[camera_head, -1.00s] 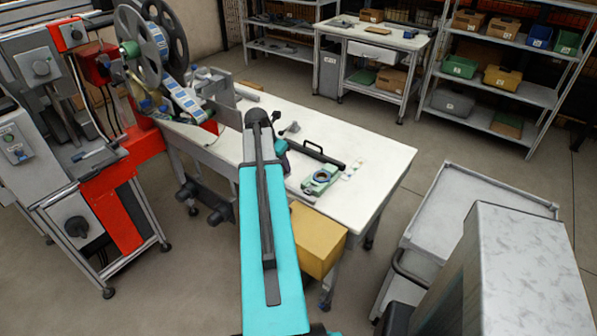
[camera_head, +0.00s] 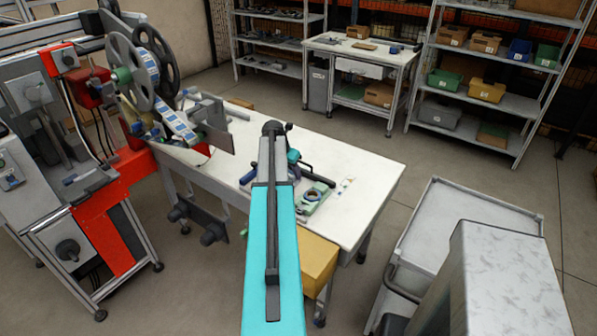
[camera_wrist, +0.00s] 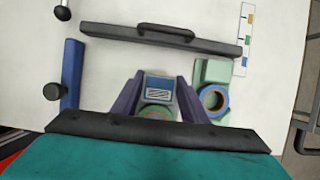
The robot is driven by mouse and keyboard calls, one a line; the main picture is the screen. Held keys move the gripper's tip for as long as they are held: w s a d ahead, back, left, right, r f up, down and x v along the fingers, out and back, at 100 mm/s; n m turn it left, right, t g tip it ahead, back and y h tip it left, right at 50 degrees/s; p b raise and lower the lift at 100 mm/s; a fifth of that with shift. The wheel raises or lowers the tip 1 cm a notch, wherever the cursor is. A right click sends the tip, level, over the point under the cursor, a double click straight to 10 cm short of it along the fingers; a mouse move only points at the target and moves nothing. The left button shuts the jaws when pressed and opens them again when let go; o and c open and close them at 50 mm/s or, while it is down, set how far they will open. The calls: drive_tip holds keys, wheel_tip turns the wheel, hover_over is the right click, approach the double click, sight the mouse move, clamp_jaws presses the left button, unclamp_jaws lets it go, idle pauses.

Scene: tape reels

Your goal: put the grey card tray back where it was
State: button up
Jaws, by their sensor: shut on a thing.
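In the wrist view, the grey card tray (camera_wrist: 158,97) sits between the two bluish fingers of my gripper (camera_wrist: 160,80). It carries a blue-and-white card, and my gripper is shut on it. A green ring shows just below the card, partly covered by my gripper's dark bar. The tray is over the white bench top (camera_wrist: 110,65); I cannot tell whether it touches the surface. In the head view my arm hides the tray and the fingers.
A green holder (camera_wrist: 206,72) with a blue tape ring (camera_wrist: 213,100) stands close right of my gripper. A black handled bar (camera_wrist: 160,36) lies ahead, a blue bar (camera_wrist: 72,75) left. A colour strip (camera_wrist: 244,38) lies far right. The reel machine (camera_head: 150,65) stands left of the bench.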

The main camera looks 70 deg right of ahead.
drive_tip(key=shift+s+d+f+p, duration=0.1)
drive_tip(key=shift+s+d+p, duration=0.15)
drive_tip(key=shift+d, duration=0.5)
drive_tip(key=shift+s+d+f+p, duration=0.15)
drive_tip(key=shift+s+d, duration=0.1)
drive_tip(key=shift+d, duration=0.5)
drive_tip(key=shift+s+d+r+p, duration=0.1)
drive_tip(key=shift+s+d+p, duration=0.15)
drive_tip(key=shift+d, duration=0.5)
drive_tip(key=shift+f, duration=0.1)
drive_tip(key=shift+f+p, duration=0.8)
drive_tip(key=shift+f, duration=0.9)
drive_tip(key=o, duration=1.2)
drive_tip(key=shift+a+r, duration=0.1)
drive_tip(key=shift+b+v, duration=1.55)
drive_tip(key=shift+v, duration=4.35)
drive_tip(key=shift+s+a, duration=0.1)
